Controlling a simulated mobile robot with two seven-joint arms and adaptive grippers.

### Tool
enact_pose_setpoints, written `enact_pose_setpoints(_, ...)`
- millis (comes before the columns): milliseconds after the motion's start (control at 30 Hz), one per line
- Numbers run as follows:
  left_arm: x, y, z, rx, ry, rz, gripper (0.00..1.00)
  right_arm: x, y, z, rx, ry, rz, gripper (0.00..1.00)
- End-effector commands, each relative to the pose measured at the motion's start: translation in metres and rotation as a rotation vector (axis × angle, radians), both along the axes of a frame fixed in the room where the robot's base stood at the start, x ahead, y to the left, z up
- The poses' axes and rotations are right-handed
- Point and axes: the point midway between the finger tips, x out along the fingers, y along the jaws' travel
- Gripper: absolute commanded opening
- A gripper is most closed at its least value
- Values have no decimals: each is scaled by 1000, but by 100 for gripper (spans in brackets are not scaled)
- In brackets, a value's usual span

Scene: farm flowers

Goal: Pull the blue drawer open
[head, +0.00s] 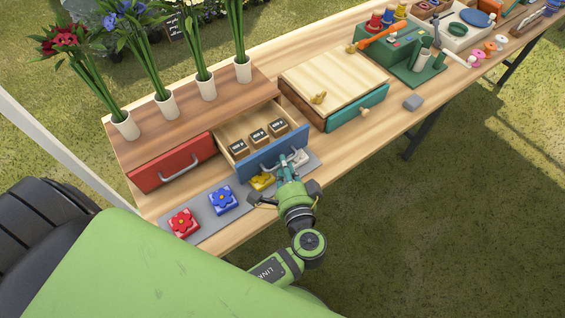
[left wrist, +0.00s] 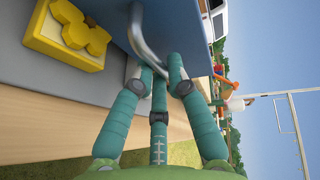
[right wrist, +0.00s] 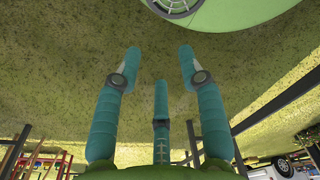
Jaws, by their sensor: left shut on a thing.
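The blue drawer (head: 262,158) is pulled out from the wooden cabinet (head: 190,113), with its inside showing. Three small dark-topped wooden blocks (head: 258,136) lie in it. My left gripper (head: 287,168) is at the right part of the drawer's front. In the left wrist view, my left gripper (left wrist: 158,68) is shut on the grey metal handle (left wrist: 146,45) of the blue front (left wrist: 185,28). My right gripper (right wrist: 159,55) shows only in the right wrist view, open and empty above grass.
A shut red drawer (head: 172,163) is left of the blue one. Flower blocks in red (head: 184,223), blue (head: 222,200) and yellow (head: 262,181) sit on a grey mat below. Vases (head: 166,104) with stems stand on the cabinet. A wooden box (head: 330,85) with a teal drawer is to the right.

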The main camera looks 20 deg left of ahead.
Motion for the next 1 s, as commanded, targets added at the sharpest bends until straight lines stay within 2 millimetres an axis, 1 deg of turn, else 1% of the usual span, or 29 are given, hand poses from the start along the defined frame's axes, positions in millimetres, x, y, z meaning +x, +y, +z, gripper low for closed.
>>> enact_pose_setpoints(33,0,0,0,1,-1,1,24,-1,-3,0,-4,2,2,40)
enact_pose_setpoints(67,0,1,0,1,-1,1,36,-1,-4,0,-6,3,1,40)
enact_pose_setpoints(100,0,1,0,1,-1,1,41,-2,-7,0,-9,4,2,40)
enact_pose_setpoints(367,1,1,1,1,-1,1,41,-8,-14,-1,-20,13,2,40)
enact_pose_setpoints(433,-1,0,1,2,-1,0,41,-10,-18,-1,-24,18,1,40)
enact_pose_setpoints(500,-4,-3,1,1,1,0,41,-10,-17,-1,-22,18,1,40)
enact_pose_setpoints(567,-10,-7,2,0,1,-1,41,-9,-16,-1,-21,17,1,40)
enact_pose_setpoints(667,-25,-18,6,-3,2,0,41,-9,-15,-1,-20,15,1,40)
enact_pose_setpoints(800,-49,-36,11,-1,3,0,41,-8,-14,-1,-19,14,1,40)
enact_pose_setpoints(1000,-79,-58,19,-1,2,1,41,-7,-13,-1,-18,14,1,40)
